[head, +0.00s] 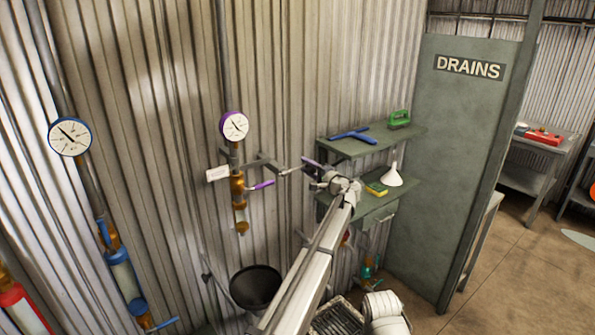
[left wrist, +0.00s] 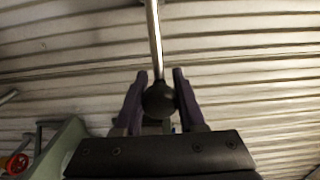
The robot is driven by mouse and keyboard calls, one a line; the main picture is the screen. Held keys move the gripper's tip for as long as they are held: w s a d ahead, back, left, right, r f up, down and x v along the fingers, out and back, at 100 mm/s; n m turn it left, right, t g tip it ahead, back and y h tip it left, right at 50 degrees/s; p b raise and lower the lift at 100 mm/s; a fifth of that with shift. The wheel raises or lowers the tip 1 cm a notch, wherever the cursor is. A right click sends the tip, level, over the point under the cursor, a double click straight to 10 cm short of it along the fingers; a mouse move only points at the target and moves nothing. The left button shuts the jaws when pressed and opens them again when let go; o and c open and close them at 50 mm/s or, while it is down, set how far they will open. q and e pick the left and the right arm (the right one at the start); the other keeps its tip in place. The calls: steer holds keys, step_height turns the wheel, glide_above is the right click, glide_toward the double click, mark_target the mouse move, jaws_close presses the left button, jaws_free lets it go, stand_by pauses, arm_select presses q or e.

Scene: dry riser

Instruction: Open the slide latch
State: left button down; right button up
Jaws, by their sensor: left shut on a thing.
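In the left wrist view a bright metal rod (left wrist: 154,40) ends in a dark round knob (left wrist: 159,100), which sits between the two purple fingers of my left gripper (left wrist: 157,88). The gripper is shut on the knob. In the head view my left gripper (head: 309,172) is at the corrugated wall, left of the green shelves. A short pale rod (head: 290,170) shows just left of its fingers, near a grey wall bracket (head: 262,161). The rest of the latch is too small or covered to make out. My right gripper is not in view.
A purple-rimmed gauge (head: 234,126) and a purple valve lever (head: 262,185) are left of my gripper. Green shelves (head: 385,140) with a white funnel (head: 393,175) stand to its right. A black funnel (head: 255,287) is below. The DRAINS panel (head: 430,130) is further right.

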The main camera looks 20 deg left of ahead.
arm_select(q)
steer(key=c, duration=0.5)
jaws_free()
steer(key=shift+s+d, duration=0.1)
steer(key=v, duration=0.7)
steer(key=shift+s+d, duration=0.2)
steer(key=shift+d, duration=0.05)
steer(key=shift+a+f, duration=0.1)
